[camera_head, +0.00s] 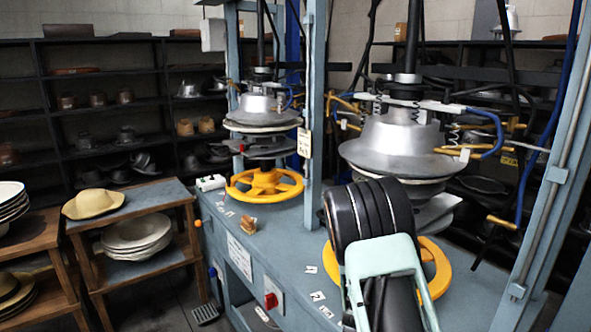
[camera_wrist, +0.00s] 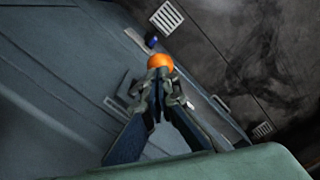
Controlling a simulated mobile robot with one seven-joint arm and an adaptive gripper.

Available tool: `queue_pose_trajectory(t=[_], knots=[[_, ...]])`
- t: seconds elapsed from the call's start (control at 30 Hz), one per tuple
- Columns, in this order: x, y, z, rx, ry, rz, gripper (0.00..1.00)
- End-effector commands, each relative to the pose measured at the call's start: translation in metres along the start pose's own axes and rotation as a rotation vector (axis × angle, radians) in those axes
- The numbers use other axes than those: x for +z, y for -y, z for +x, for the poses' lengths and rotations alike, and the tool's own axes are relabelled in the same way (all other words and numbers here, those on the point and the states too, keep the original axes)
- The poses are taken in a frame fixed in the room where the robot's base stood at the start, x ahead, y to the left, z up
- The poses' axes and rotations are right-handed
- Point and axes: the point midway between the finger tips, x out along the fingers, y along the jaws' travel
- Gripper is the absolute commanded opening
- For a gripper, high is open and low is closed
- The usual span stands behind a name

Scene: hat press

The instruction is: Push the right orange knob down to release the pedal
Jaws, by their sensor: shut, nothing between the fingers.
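In the wrist view, a round orange knob (camera_wrist: 160,62) shows just beyond the tips of my gripper (camera_wrist: 161,80). The fingers are shut with nothing between them. The tips overlap the knob's lower edge in the picture, and I cannot tell whether they touch it. In the head view, a small orange knob (camera_head: 212,272) shows on the left side of the press bench, above a grey pedal (camera_head: 206,314). My gripper is hidden there.
The blue-grey bench (camera_head: 215,222) carries two hat presses with yellow handwheels (camera_head: 262,186). A red switch (camera_head: 271,301) is on its front. Wooden stands with hats (camera_head: 93,203) are at the left. A blue piece (camera_wrist: 152,42) sits by the knob.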

Motion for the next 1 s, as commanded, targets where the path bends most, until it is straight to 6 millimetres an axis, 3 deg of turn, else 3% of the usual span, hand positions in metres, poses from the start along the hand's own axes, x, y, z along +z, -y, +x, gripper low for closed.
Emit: queue_pose_trajectory(t=[1.0], knots=[[0.0,0.0,0.039,0.0,0.0,0.0,0.0]])
